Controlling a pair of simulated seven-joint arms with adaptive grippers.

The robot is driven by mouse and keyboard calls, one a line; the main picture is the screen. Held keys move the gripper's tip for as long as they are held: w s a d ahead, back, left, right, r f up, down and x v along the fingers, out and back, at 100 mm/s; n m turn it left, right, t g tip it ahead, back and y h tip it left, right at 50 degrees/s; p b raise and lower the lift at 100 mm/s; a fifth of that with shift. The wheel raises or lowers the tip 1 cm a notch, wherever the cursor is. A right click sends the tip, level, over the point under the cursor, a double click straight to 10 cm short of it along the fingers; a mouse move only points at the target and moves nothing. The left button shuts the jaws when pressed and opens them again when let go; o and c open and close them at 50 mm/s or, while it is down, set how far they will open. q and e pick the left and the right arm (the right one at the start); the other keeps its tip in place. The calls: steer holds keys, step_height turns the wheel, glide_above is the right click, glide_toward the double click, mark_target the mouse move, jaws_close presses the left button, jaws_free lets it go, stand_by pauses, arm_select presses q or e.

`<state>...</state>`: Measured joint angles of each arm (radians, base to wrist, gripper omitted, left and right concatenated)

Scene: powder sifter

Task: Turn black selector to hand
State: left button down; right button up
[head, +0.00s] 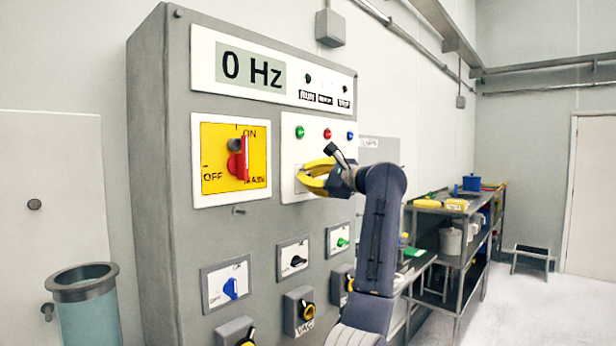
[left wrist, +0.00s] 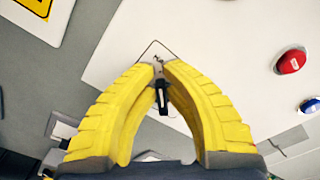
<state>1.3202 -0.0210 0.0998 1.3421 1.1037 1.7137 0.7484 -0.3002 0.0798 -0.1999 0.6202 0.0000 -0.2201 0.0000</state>
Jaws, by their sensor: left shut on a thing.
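My left gripper (head: 304,174) is at the white panel (head: 291,155) below the indicator lights on the grey cabinet. In the left wrist view its yellow fingers (left wrist: 158,66) close at their tips on a small black selector (left wrist: 161,92). In the head view the fingers hide that selector, so I cannot read which position it points to. Its labels are hidden too. My right gripper is not in view.
A yellow panel with a red main switch (head: 238,160) is left of the gripper. The display (head: 252,70) reads 0 Hz. Below are a blue knob (head: 231,288), a black knob (head: 297,261) and a green knob (head: 342,242). Shelving (head: 455,235) stands at right.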

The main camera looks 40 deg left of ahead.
arm_select(q)
steer(key=c, duration=1.5)
jaws_free()
steer(key=shift+w+a+f, duration=0.1)
steer(key=shift+f, duration=0.05)
steer(key=d, duration=0.4)
steer(key=s+d, duration=0.1)
steer(key=d, duration=0.7)
steer(key=shift+s, duration=0.2)
